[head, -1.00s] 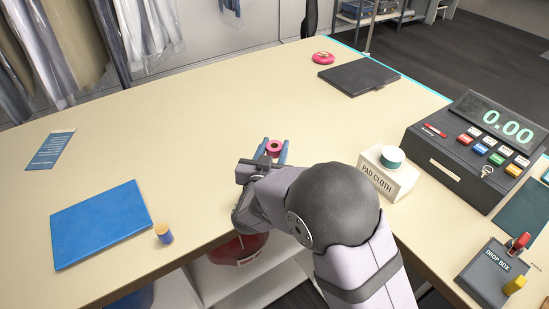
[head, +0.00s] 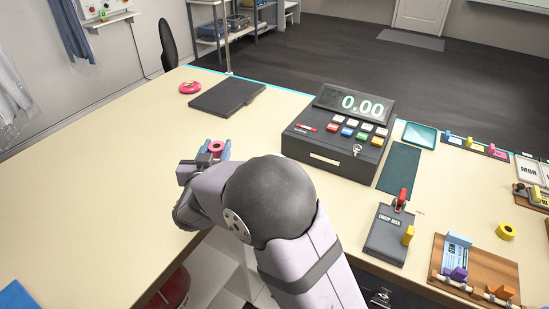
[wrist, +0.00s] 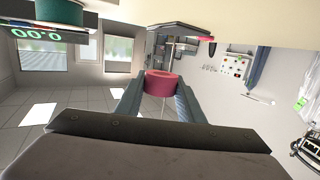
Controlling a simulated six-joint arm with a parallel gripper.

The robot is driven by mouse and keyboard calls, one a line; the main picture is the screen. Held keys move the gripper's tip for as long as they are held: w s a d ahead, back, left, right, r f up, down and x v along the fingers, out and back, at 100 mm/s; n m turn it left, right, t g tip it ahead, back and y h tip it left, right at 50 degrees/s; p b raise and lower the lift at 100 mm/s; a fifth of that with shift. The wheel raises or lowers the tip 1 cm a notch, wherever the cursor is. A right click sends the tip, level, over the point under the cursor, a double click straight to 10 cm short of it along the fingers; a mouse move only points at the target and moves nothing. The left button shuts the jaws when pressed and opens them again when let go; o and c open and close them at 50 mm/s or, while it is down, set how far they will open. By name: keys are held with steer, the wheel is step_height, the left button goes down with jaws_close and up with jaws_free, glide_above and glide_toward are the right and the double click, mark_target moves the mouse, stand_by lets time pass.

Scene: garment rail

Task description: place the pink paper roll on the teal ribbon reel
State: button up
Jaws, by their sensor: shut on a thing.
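My gripper (head: 217,150) is shut on the pink paper roll (head: 217,147), a short ring with a hole through it. It is held above the tabletop. In the wrist view the roll (wrist: 160,84) sits between the two blue-grey fingers. The teal ribbon reel (wrist: 57,12) shows partly at the top left of the wrist view, cut off by the frame edge and apart from the roll. In the head view the reel is not visible; my arm covers the counter there.
The cash register (head: 340,140) stands right of my arm. The drop box (head: 393,230) is nearer the front edge. A black folder (head: 227,98) and a pink round item (head: 190,87) lie at the back. The counter (head: 110,165) left of my gripper is clear.

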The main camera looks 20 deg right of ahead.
steer(key=s+d+r+m+h+p, duration=0.1)
steer(key=d+r, duration=0.3)
steer(key=d, duration=0.4)
steer(key=s+d+r+m+g+h+p, duration=0.1)
steer(key=d+r, duration=0.3)
steer(key=d, duration=0.5)
steer(key=d+r+m+h, duration=0.1)
steer(key=d+r, duration=0.3)
steer(key=d, duration=0.4)
steer(key=a+f+n+t+y, duration=0.2)
steer(key=a+f+n+y, duration=0.35)
steer(key=a, duration=0.35)
steer(key=shift+m, duration=0.35)
steer(key=shift+a+f+p, duration=0.15)
steer(key=shift+f+p, duration=0.8)
steer(key=shift+f, duration=4.35)
steer(key=shift+f, duration=0.2)
steer(key=o, duration=1)
steer(key=shift+r, duration=0.15)
